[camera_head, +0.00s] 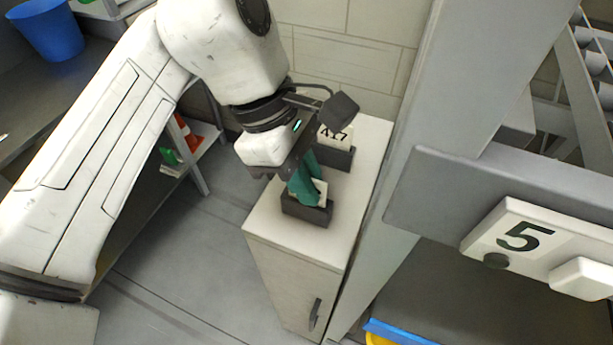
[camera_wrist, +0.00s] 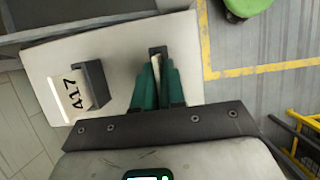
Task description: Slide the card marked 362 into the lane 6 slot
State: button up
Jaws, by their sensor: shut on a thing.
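My gripper (camera_head: 304,183) has green fingers and points down at a dark card holder (camera_head: 305,212) on top of a pale cabinet. In the wrist view my gripper (camera_wrist: 158,92) is shut on a thin pale card (camera_wrist: 156,66), seen edge-on between the fingers. The card (camera_head: 321,190) still stands in the dark holder (camera_wrist: 157,50). Its marking is hidden, so I cannot read whether it is 362. The lane 6 slot is not in view.
Another card (camera_wrist: 70,92), marked 417, stands in a second dark holder (camera_wrist: 96,84) on the cabinet top (camera_head: 271,217). A grey post (camera_head: 408,130) rises right of the cabinet. A white lane plate marked 5 (camera_head: 505,240) hangs on a grey rail (camera_head: 432,190).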

jog(key=shift+r+p, duration=2.75)
jog(key=shift+p, duration=0.5)
grip_shut()
notch_tip(320, 180, up, 4)
jog(key=p, duration=0.5)
jog(key=shift+f, duration=0.1)
